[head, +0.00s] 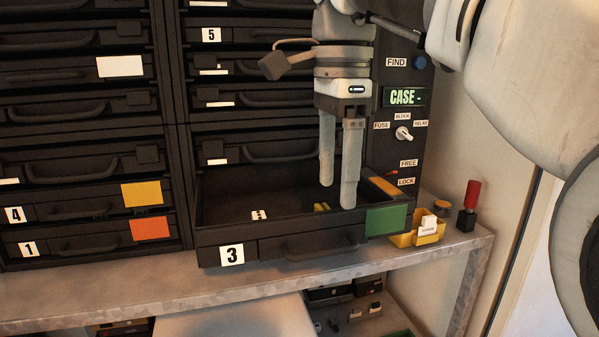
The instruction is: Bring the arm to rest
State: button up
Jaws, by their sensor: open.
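My gripper (338,195) points down over the open drawer labelled 3 (291,252). Its two fingers are a little apart, with nothing seen between them. The fingertips overlap the drawer's inside in the picture; I cannot tell how deep they reach. My arm (510,80) comes in from the upper right. A small white piece (259,215) lies in the drawer, and a yellow piece (322,207) lies partly behind the fingers.
Shut drawers fill the black cabinet, among them drawers 4 (70,210) and 1 (75,238). A panel (404,98) with a green-lit display stands right of the gripper. A yellow bin (402,240) and a red-handled item (471,196) stand on the shelf (130,287).

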jog(key=s+d+f+n+t+b, duration=0.1)
jog(key=s+d+f+n+t, duration=0.1)
jog(key=f, duration=0.6)
jog(key=s+d+f+n+t+b, duration=0.1)
jog(key=s+d+f+n, duration=0.3)
jog(key=s+f+n, duration=0.2)
jog(key=s+d+f+n+t+b, duration=0.1)
jog(key=s+d+f+n+t, duration=0.1)
jog(key=f+n, duration=0.4)
notch_tip(320, 180, down, 4)
jog(key=shift+s+d+r+n+t, duration=0.1)
jog(key=shift+s+d+n+t, duration=0.4)
jog(key=shift+s, duration=0.65)
jog(key=shift+d, duration=0.1)
